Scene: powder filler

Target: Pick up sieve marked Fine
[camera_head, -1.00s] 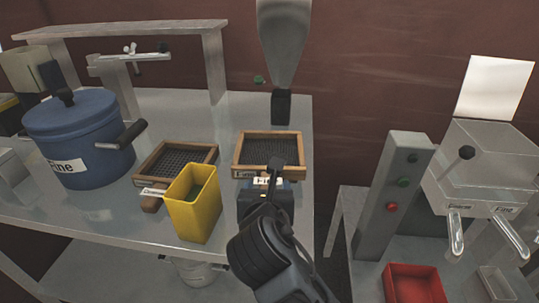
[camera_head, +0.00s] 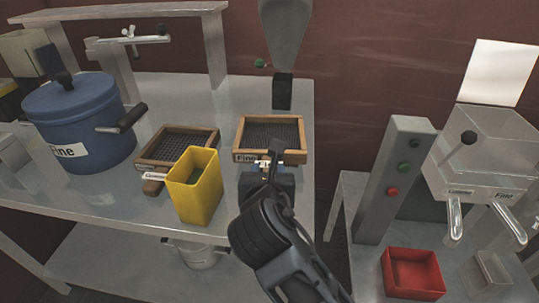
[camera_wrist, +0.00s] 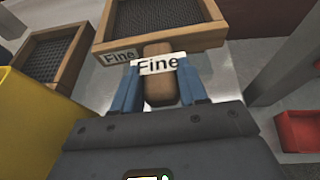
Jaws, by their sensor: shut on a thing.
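The sieve marked Fine (camera_head: 269,135) is a square wooden frame with dark mesh, at the right end of the metal table in the head view. Its frame (camera_wrist: 208,37) fills the top middle of the wrist view, with a "Fine" label on its front edge and another on its handle. My gripper (camera_wrist: 158,88) is shut on its wooden handle, with a blue finger on each side. In the head view my gripper (camera_head: 268,174) partly hides the handle. I cannot tell whether the sieve is clear of the tabletop.
A second sieve with a "Coarse"-like label (camera_head: 180,143) lies left. A yellow container (camera_head: 195,187) stands beside my gripper. A blue pot marked Fine (camera_head: 78,125) is farther left. A grey machine post (camera_head: 398,170) and red tray (camera_head: 412,272) are right. A metal chute (camera_head: 285,40) hangs behind.

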